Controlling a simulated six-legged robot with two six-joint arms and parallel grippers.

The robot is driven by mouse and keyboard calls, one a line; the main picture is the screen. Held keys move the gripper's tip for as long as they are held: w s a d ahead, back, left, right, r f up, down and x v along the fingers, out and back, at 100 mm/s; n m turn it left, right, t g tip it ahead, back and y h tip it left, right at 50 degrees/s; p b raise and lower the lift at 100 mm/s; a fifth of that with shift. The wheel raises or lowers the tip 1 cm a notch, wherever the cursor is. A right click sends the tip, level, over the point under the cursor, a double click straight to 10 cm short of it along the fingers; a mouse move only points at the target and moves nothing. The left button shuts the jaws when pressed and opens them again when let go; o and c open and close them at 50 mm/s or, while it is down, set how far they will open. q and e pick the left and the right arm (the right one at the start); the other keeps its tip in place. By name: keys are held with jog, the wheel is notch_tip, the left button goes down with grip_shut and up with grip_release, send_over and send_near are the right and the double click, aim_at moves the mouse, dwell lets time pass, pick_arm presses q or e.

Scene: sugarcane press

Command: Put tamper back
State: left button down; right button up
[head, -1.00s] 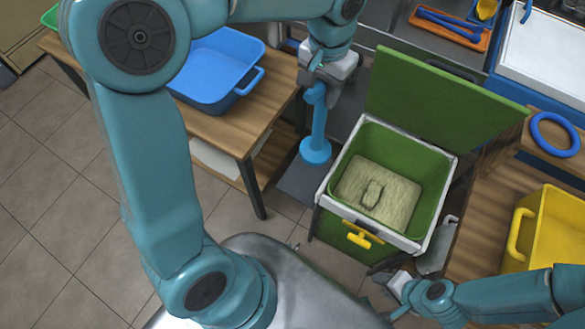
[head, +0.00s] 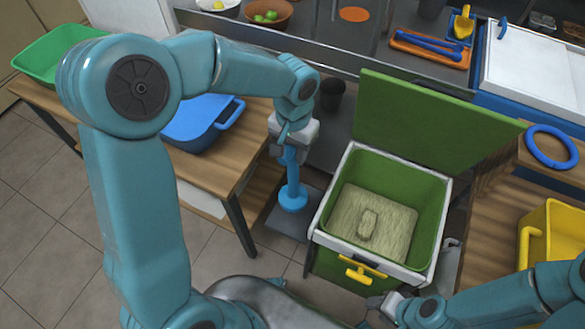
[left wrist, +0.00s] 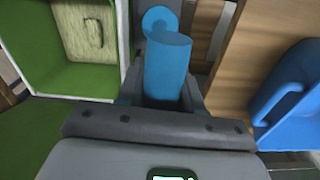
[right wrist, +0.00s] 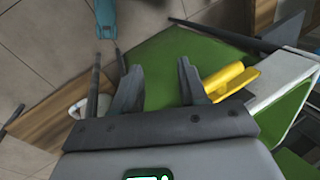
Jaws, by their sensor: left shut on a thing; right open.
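The blue tamper (head: 292,190) is upright, with a slim shaft and a round flat foot. My left gripper (head: 288,150) is shut on its upper end. The foot is over or on a dark grey plate (head: 279,219) on the floor, between the left table and the green bin; I cannot tell if it touches. In the left wrist view the tamper handle (left wrist: 168,65) stands between the fingers, with its foot beyond. My right gripper (right wrist: 155,85) is open and empty, in front of the green bin near its yellow handle (right wrist: 228,78).
The green bin (head: 436,215) stands open, its lid (head: 430,110) raised, with a pale fibrous block (head: 375,222) inside. A blue tub (head: 190,130) and a green tub (head: 50,55) are on the left table. A yellow crate (head: 562,225) and blue ring (head: 550,147) are on the right.

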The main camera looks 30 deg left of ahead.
aim_at(293, 167)
pick_arm(q)
notch_tip(293, 167, down, 7)
jog(key=shift+a+r+b, duration=0.1)
jog(key=shift+b, duration=0.25)
jog(key=c, duration=1.1)
grip_release()
jog(key=shift+f, duration=0.2)
jog(key=shift+c, duration=0.2)
jog(key=o, duration=0.4)
jog(key=shift+r, duration=0.1)
